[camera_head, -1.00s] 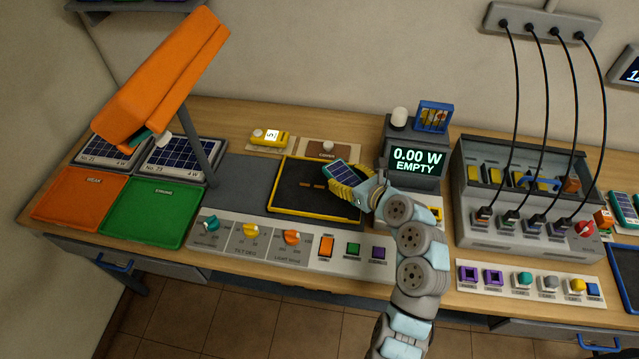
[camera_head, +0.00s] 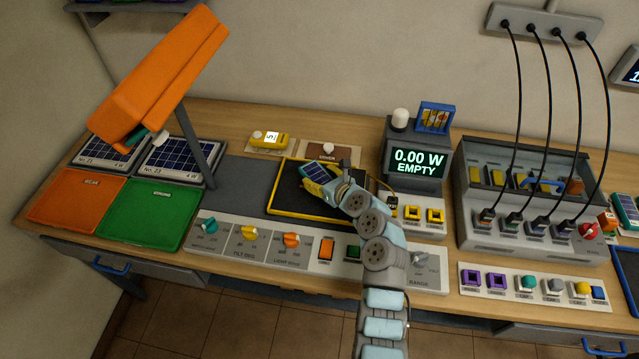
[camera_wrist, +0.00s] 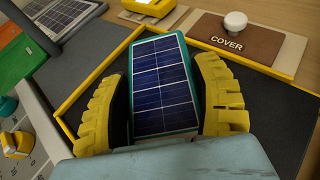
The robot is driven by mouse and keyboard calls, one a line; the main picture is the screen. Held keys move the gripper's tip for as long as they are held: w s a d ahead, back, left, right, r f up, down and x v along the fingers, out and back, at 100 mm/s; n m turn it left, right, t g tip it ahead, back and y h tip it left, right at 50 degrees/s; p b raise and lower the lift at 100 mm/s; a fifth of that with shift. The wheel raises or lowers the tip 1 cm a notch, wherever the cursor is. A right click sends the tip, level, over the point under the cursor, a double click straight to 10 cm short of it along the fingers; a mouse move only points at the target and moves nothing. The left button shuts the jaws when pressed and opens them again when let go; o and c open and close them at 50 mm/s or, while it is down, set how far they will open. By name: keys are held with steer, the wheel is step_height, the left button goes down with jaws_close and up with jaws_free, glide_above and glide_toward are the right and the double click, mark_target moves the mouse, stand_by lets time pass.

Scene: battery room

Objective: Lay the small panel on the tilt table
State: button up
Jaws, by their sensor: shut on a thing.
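The small panel (camera_head: 314,172), blue cells in a teal frame, is held in my gripper (camera_head: 325,182) over the tilt table (camera_head: 275,203), a dark plate with a yellow rim. In the wrist view the panel (camera_wrist: 160,85) lies lengthwise between the two yellow ribbed fingers of my gripper (camera_wrist: 165,100), which press on its long sides. The panel's near end is hidden by my wrist. The tilt table's yellow rim (camera_wrist: 95,75) shows left of the panel. I cannot tell whether the panel touches the plate or is just above it.
A brown cover with a white knob (camera_head: 328,149) lies behind the tilt table, beside a yellow meter (camera_head: 269,139). An orange lamp hood (camera_head: 160,75) overhangs the left. Knobs line the front panel (camera_head: 265,245).

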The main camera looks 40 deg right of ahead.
step_height(320, 180, down, 3)
steer(key=shift+s+a+f+b, duration=0.1)
steer(key=shift+b, duration=0.2)
steer(key=shift+r, duration=0.2)
steer(key=o, duration=1.3)
steer(key=shift+f, duration=0.1)
steer(key=shift+c, duration=0.2)
steer(key=shift+s+r, duration=0.3)
steer(key=p+v, duration=0.1)
steer(key=v, duration=1)
steer(key=shift+s+p, duration=0.1)
steer(key=shift+p, duration=0.2)
